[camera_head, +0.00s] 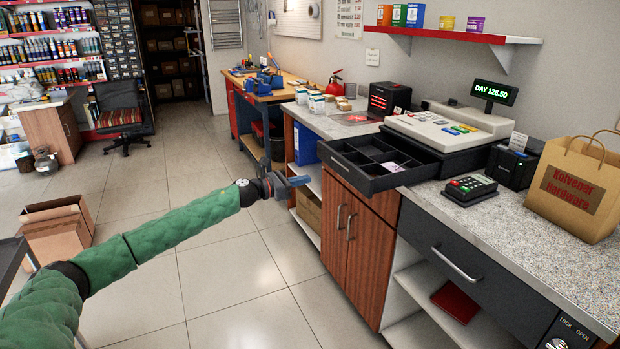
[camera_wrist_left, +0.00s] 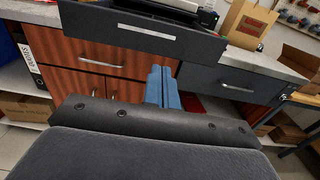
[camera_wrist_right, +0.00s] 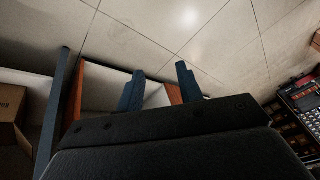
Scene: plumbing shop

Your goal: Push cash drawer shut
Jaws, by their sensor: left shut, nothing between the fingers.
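The black cash drawer (camera_head: 376,163) stands open in the head view, sticking out from under the cash register (camera_head: 449,128) past the counter's front edge. Its tray has several compartments, with a small pale pink slip in one. My left gripper (camera_head: 304,181) is shut and empty, in front of the drawer and a little lower, apart from it. In the left wrist view the shut blue fingers (camera_wrist_left: 162,88) point at the cabinet, below the drawer's front panel (camera_wrist_left: 146,36). My right gripper (camera_wrist_right: 160,90) shows only in the right wrist view, its fingers apart and empty above the floor.
On the counter are a card terminal (camera_head: 470,189), a paper bag (camera_head: 573,190) and a black receipt printer (camera_head: 512,166). Below are wooden cabinet doors (camera_head: 350,237) and a grey drawer (camera_head: 480,270).

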